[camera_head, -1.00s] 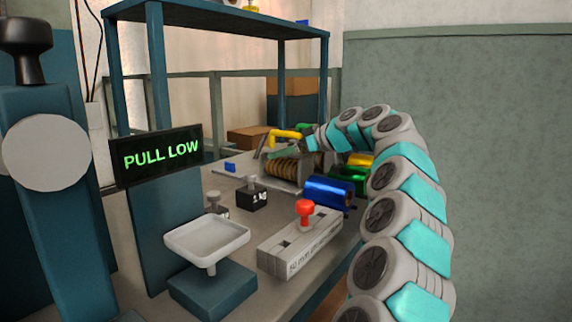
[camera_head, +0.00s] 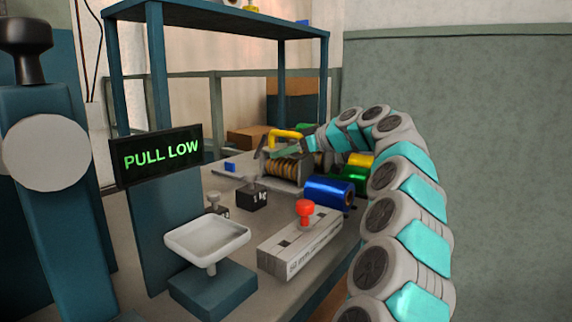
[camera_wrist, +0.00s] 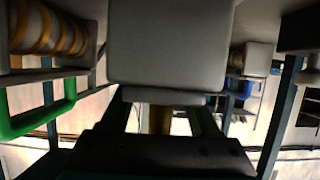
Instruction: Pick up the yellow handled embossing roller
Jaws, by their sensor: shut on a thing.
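The embossing roller has a yellow handle (camera_head: 286,133) above a brown-gold ribbed cylinder (camera_head: 285,170) between grey end pieces. It is at the far part of the bench in the head view. My gripper (camera_head: 284,149) reaches it from the right and is shut on the yellow handle. In the wrist view a dull yellow strip (camera_wrist: 160,119) shows between my dark fingers, and a big grey block fills the upper middle. My arm and fingers hide part of the roller. I cannot tell whether it is clear of the bench.
Another ribbed roller with a green handle (camera_wrist: 45,112) shows beside it in the wrist view. Blue foil (camera_head: 329,191), green foil (camera_head: 352,174), a black weight (camera_head: 252,197), a red-knobbed box (camera_head: 300,243) and a white tray scale (camera_head: 208,238) stand nearer. Shelf posts (camera_head: 157,80) rise at left.

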